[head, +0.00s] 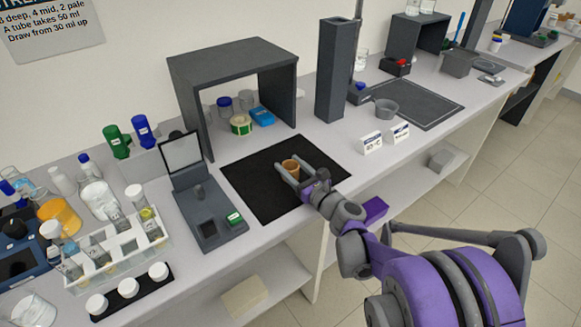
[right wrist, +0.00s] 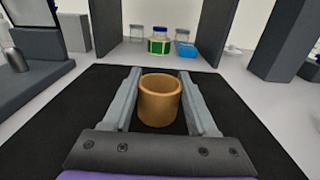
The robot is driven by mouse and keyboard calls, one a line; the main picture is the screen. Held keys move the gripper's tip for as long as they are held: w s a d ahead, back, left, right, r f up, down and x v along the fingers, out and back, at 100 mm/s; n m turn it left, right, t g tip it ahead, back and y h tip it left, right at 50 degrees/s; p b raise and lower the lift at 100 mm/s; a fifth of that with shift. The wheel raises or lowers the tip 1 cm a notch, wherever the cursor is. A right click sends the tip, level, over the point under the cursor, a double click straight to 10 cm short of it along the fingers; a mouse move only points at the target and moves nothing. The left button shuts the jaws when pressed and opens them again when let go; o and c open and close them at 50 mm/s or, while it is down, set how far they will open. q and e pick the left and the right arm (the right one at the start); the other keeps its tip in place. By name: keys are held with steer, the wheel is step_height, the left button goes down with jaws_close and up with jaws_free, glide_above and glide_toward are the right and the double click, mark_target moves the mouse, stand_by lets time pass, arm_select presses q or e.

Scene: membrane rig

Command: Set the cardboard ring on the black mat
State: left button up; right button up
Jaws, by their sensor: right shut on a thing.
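The cardboard ring (head: 291,167) is a short brown tube, upright, between the fingers of my right gripper (head: 290,163). In the right wrist view the ring (right wrist: 160,103) sits between the two grey fingers, its open top facing up. My right gripper is shut on it. The black mat (head: 250,181) lies on the bench under the ring and gripper, and it fills much of the right wrist view (right wrist: 88,95). I cannot tell whether the ring's base touches the mat. My left gripper is out of view.
A dark open-fronted shelter (head: 232,68) stands behind the mat, with jars and a blue box (head: 262,116) inside. A grey device with a raised lid (head: 212,224) is left of the mat. A tall dark column (head: 335,75) and small label cards (head: 371,142) are to the right.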

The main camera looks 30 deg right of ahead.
steer(key=shift+f, duration=0.1)
steer(key=o, duration=1.3)
steer(key=shift+r, duration=0.25)
steer(key=s, duration=0.8)
steer(key=s+d, duration=0.1)
steer(key=s, duration=0.3)
steer(key=shift+f, duration=0.1)
